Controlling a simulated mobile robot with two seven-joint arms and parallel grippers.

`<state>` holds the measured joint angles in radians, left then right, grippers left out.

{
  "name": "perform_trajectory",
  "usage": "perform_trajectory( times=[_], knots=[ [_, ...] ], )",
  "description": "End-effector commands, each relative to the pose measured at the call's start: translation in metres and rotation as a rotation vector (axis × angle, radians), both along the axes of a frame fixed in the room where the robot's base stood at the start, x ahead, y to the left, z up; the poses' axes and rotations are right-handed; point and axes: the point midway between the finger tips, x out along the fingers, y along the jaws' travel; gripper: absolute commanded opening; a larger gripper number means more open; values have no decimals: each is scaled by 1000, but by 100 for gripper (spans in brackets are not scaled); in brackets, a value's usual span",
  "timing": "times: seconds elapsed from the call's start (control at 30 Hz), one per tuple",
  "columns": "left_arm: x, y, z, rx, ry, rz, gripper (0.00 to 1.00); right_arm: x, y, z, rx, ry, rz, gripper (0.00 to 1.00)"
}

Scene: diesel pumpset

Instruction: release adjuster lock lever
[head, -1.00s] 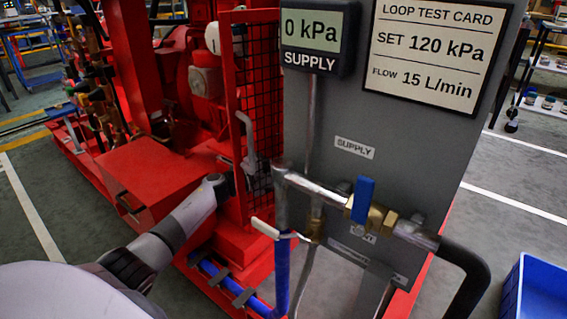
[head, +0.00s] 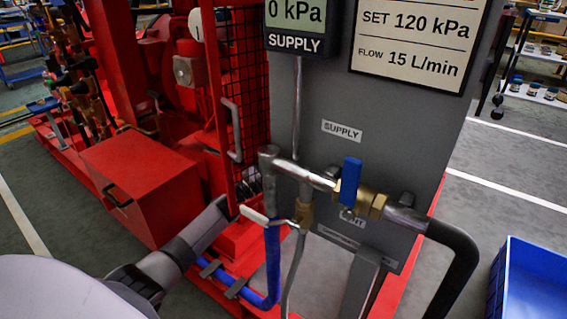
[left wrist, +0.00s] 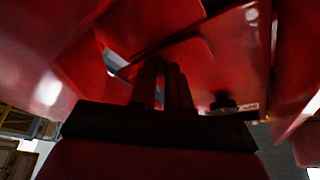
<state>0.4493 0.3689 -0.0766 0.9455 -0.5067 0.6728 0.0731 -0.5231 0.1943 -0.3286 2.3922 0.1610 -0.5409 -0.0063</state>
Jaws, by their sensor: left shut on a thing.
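My left gripper (left wrist: 164,85) shows in the left wrist view, its two fingers close together under red metal. It is shut on what I take to be the adjuster lock lever, but the held part is too dark to make out. In the head view my left arm reaches in low at the left edge of the red mesh guard (head: 246,80); the fingertips are hidden there. My right gripper is not in view.
A grey panel (head: 400,150) with a supply pipe and blue-handled valve (head: 350,182) stands right of the guard. A white lever handle (head: 262,217) sits by the blue hose (head: 272,262). A red box (head: 140,180) is left; a blue crate (head: 530,285) is lower right.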

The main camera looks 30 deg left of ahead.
Motion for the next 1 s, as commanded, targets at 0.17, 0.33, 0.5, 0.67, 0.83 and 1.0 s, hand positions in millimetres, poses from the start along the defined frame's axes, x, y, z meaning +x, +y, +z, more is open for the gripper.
perform_trajectory(
  times=[0.17,0.33,0.5,0.67,0.83,1.0],
  knots=[
    [-1,-4,-2,-21,2,-5,0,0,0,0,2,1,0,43],
    [-1,-4,-2,-25,3,-5,0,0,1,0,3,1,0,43],
    [-1,-4,-2,-24,2,-6,0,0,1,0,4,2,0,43],
    [-1,-4,-1,-23,3,-5,42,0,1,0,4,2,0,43],
    [0,-3,-1,-24,2,-3,42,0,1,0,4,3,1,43],
    [-4,-1,-1,-24,4,-2,42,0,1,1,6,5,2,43]
  ],
)
